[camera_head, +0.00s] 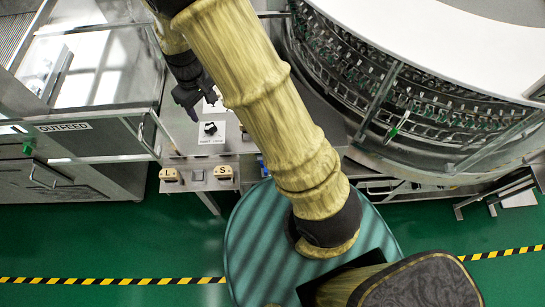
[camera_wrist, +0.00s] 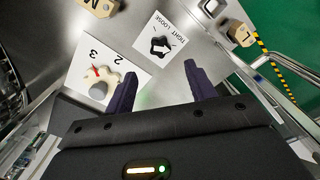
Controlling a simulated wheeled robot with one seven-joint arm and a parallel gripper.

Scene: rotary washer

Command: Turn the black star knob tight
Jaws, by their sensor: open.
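The black star knob (camera_wrist: 159,47) sits on a white plate marked TIGHT and LOOSE in the wrist view. It also shows in the head view as a small black knob (camera_head: 210,128) on its white plate, left of my arm. My gripper (camera_wrist: 160,70) is open, its two dark fingers spread apart with nothing between them. In the wrist view the knob appears just beyond the fingertips, roughly in line with the gap. In the head view my gripper (camera_head: 188,98) is above and left of the knob, apart from it in the picture. Contact is not visible.
A plate with numbers holds a pale knob with a red mark (camera_wrist: 104,75), close to one finger. Tan blocks (camera_head: 223,171) sit along the panel's front edge. The large round washer (camera_head: 420,110) stands right, the OUTFEED unit (camera_head: 65,127) left.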

